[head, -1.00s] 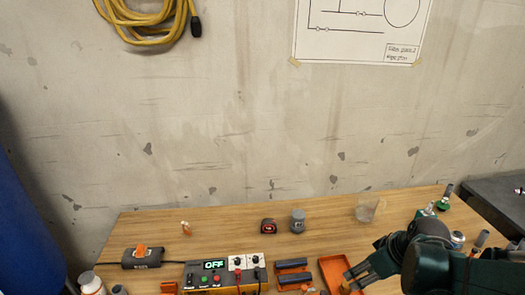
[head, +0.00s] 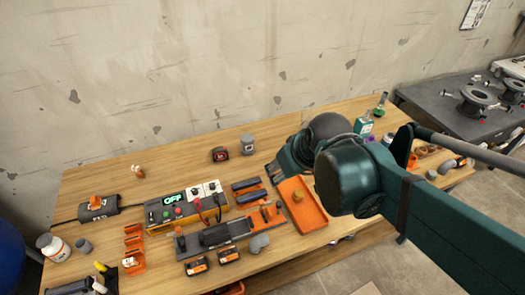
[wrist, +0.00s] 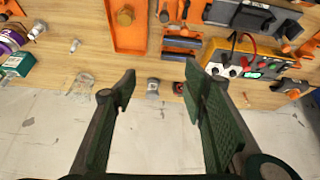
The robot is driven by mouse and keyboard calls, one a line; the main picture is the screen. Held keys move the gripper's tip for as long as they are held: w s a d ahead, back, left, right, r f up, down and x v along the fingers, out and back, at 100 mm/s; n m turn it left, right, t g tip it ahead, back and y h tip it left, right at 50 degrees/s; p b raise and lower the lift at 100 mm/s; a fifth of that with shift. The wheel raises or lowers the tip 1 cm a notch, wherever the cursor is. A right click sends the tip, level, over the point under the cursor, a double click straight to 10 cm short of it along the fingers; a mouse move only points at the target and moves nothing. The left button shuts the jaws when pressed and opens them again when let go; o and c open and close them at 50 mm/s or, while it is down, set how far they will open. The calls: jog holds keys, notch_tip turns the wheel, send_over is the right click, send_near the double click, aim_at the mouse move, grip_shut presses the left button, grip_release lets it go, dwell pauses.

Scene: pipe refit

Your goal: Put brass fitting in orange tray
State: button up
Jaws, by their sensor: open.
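The brass fitting (head: 298,196) is a small gold-brown piece lying inside the orange tray (head: 312,220), towards its back end. In the wrist view the fitting (wrist: 125,17) shows inside the tray (wrist: 130,43) at the top, apart from my fingers. My gripper (wrist: 160,82) is open, with nothing between its fingers. In the head view my arm covers part of the tray's surroundings and hides most of the fingers.
Left of the tray are dark battery-like blocks (head: 246,189), the control box reading OFF (head: 174,199) and a dark fixture (head: 215,235). A clear cup (wrist: 82,86) and a grey jar (wrist: 153,88) stand near the wall. The table's left back is mostly clear.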

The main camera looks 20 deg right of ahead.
jog(key=s+a+r+m+t, duration=0.1)
jog(key=s+a+r, duration=0.1)
jog(key=a+r, duration=0.2)
jog(key=shift+a, duration=0.1)
dwell(1.4)
